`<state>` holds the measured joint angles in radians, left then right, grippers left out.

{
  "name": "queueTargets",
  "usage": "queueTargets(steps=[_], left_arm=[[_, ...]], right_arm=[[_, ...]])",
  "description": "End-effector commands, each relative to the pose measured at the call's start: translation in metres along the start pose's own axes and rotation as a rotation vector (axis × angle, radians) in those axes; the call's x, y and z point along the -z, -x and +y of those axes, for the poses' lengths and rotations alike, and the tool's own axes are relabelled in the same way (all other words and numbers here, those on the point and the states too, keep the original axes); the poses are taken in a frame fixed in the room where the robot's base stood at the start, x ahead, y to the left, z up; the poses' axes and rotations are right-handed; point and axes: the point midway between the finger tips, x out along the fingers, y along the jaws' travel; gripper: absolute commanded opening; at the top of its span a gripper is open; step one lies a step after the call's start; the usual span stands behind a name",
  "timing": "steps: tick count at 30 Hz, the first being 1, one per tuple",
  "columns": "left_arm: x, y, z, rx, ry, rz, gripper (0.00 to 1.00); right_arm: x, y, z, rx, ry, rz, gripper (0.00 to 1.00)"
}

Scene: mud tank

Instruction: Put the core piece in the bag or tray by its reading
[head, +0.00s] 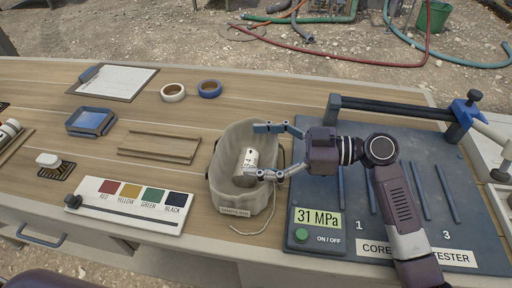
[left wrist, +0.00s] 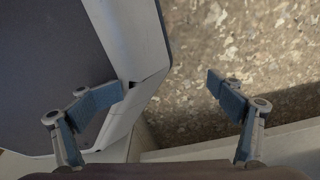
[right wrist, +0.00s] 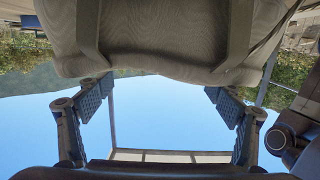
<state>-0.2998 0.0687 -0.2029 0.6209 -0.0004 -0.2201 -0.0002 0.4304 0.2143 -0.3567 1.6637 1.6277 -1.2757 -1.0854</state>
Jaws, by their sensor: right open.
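The core piece (head: 248,160), a pale short cylinder with dark marks, lies tilted inside the open cloth sample bag (head: 225,190). My right gripper (head: 270,151) is open at the bag's right side, its fingers reaching over the opening, apart from each other and holding nothing. In the right wrist view its fingers (right wrist: 160,95) are wide apart, with the bag's wall (right wrist: 165,35) above them. The core tester (head: 345,235) on the right reads 31 MPa on its display (head: 318,218). My left gripper (left wrist: 165,88) is open and empty, beside a grey panel edge, over gravel.
A colour card (head: 135,198) marked red, yellow, green and black lies front left. A low wooden frame (head: 158,155) lies left of the bag. The tester's clamp bar (head: 390,107) stands right.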

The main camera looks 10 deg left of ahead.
Motion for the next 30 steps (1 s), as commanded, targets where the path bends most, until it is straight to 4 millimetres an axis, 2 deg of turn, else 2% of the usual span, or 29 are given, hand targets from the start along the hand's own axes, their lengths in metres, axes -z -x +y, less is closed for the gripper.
queueTargets(steps=[1, 5, 8, 21, 30], left_arm=[[-0.001, -0.003, -0.002, 0.003, 0.000, -0.001, 0.82], [-0.002, -0.003, -0.016, 0.018, 0.001, -0.004, 0.82], [-0.003, -0.003, -0.016, 0.019, 0.000, -0.005, 0.82], [-0.003, -0.002, -0.011, 0.013, -0.001, -0.005, 0.82], [-0.003, -0.001, -0.011, 0.012, -0.002, -0.004, 0.82]], right_arm=[[-0.008, -0.004, -0.003, 0.006, -0.015, 0.001, 0.85], [-0.010, -0.003, -0.004, 0.007, -0.017, -0.003, 0.85], [-0.010, 0.002, -0.003, 0.005, -0.017, -0.003, 0.85], [-0.003, 0.067, -0.002, -0.001, -0.003, -0.005, 0.85], [0.000, 0.080, -0.003, 0.000, 0.002, -0.002, 0.85]])
